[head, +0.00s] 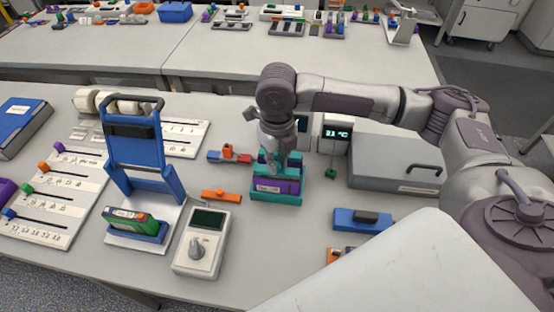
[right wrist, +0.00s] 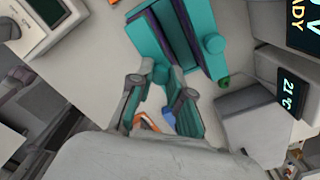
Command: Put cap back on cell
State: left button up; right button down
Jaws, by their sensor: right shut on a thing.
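The purple cell (head: 268,186) sits in a teal holder (head: 277,199) in the middle of the bench. My right gripper (head: 277,160) points down just above and behind the cell. In the right wrist view its two fingers (right wrist: 158,92) are closed on a small teal piece (right wrist: 160,73), which looks like the cap. The holder, with a purple strip, fills the top of that view (right wrist: 200,24). The fingers hide part of the teal piece, and I cannot tell whether it touches the cell. My left gripper is not in view.
A blue stand (head: 135,150) holding a green-and-orange pack (head: 132,220) and a handheld meter (head: 203,240) stand to the left. An orange block (head: 221,196) lies near the holder. A temperature display (head: 336,133) and grey case (head: 395,162) are right. A blue block (head: 363,220) lies front right.

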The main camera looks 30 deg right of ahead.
jog(key=shift+f, duration=0.4)
dwell(0.5)
jog(key=c, duration=1)
grip_release()
jog(key=o, duration=0.5)
jog(key=shift+c, duration=0.2)
jog(key=shift+r+p, duration=0.1)
jog(key=shift+p, duration=0.25)
notch_tip(320, 180, up, 7)
jog(key=p, duration=0.8)
